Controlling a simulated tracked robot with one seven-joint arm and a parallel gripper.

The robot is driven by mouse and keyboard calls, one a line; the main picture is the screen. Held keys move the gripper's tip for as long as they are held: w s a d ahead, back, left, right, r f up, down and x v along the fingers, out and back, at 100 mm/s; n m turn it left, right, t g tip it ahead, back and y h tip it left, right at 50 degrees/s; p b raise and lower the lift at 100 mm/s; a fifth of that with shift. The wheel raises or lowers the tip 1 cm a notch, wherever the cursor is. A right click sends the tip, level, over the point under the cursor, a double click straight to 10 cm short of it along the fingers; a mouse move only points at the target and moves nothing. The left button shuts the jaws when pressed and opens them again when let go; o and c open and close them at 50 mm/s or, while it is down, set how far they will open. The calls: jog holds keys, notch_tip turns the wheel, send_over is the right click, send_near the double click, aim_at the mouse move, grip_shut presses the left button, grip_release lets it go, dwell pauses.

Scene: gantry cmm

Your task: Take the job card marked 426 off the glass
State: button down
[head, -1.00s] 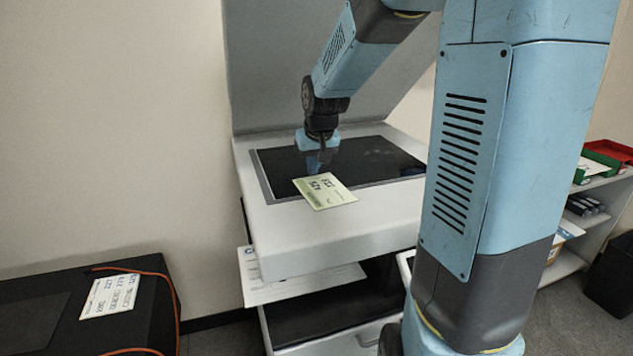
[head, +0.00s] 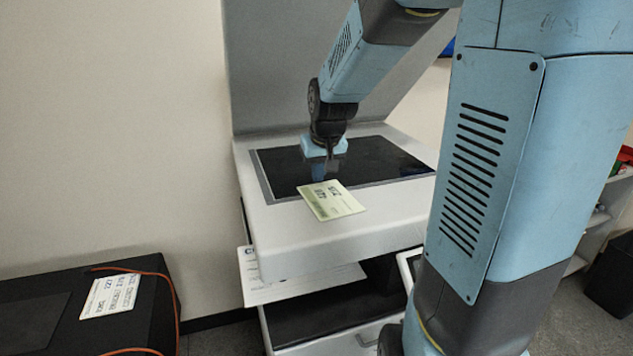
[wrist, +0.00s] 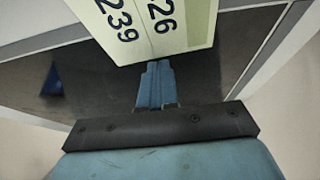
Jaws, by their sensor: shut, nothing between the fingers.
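The job card (head: 331,200) is pale green-yellow with dark printed numbers. It lies partly on the dark glass (head: 380,158) and partly over the light front rim of the scanner. In the wrist view the card (wrist: 178,28) shows "26" and "239", with part of the numbers cut off by the frame edge. My gripper (head: 326,172) is above the glass, just behind the card's back edge. In the wrist view its fingers (wrist: 157,68) are together and empty, with tips at the card's near edge. I cannot tell whether they touch it.
The scanner's raised grey lid (head: 285,70) stands behind the glass. A paper sheet (head: 300,288) sticks out below the scanner body. A dark case (head: 45,300) at left carries another card (head: 110,296) and an orange cable (head: 172,285). Shelves stand at right, partly behind my arm.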

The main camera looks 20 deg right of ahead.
jog(key=shift+s, duration=4.3)
jog(key=shift+r, duration=3.05)
send_near(329, 197)
jog(key=s+r, duration=0.2)
jog(key=s, duration=0.3)
jog(key=s+t, duration=0.1)
jog(key=s, duration=0.5)
jog(key=shift+s+r, duration=0.2)
jog(key=shift+r, duration=0.1)
